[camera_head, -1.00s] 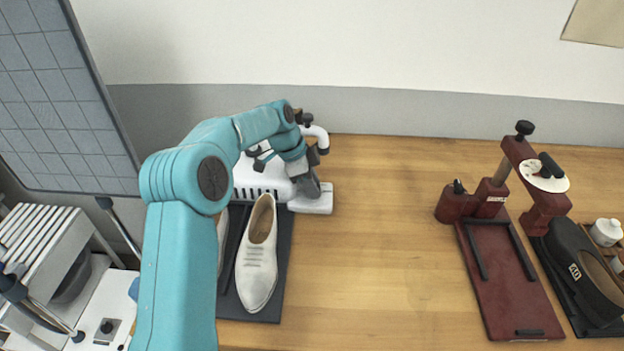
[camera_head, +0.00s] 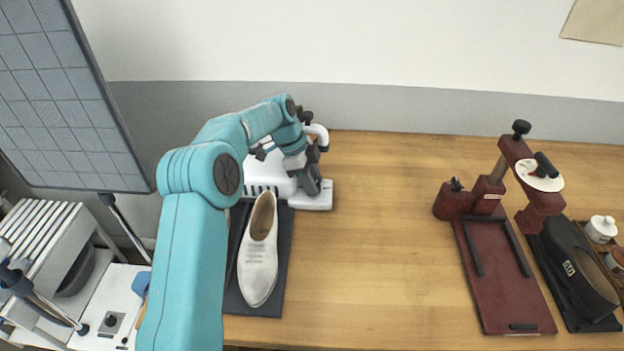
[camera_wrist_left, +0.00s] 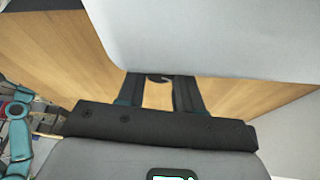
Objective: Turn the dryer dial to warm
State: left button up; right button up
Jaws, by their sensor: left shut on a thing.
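The white dryer (camera_head: 258,182) stands on the wooden table behind a pale shoe, with dark slots along its front and a curved white pipe (camera_head: 320,134) at its top right. My left gripper (camera_head: 313,187) reaches down over the dryer's right end, just above its white foot (camera_head: 318,202). It is shut on a small part there, which I take to be the dial. The jaws hide the dial and its setting. In the left wrist view my fingers (camera_wrist_left: 160,94) point at a pale grey surface (camera_wrist_left: 210,35), with wood showing between them.
The pale shoe (camera_head: 258,252) lies on a dark mat (camera_head: 278,296) close in front of the dryer. At right stand a dark red press (camera_head: 500,270) and a black shoe (camera_head: 580,268). A gridded panel (camera_head: 65,110) rises at left. The table's middle is clear.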

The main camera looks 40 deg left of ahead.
pick_arm(q)
jog(key=o, duration=1)
jog(key=shift+r, duration=0.1)
jog(key=p+v, duration=0.3)
jog(key=v, duration=1.3)
jog(key=shift+a, duration=0.15)
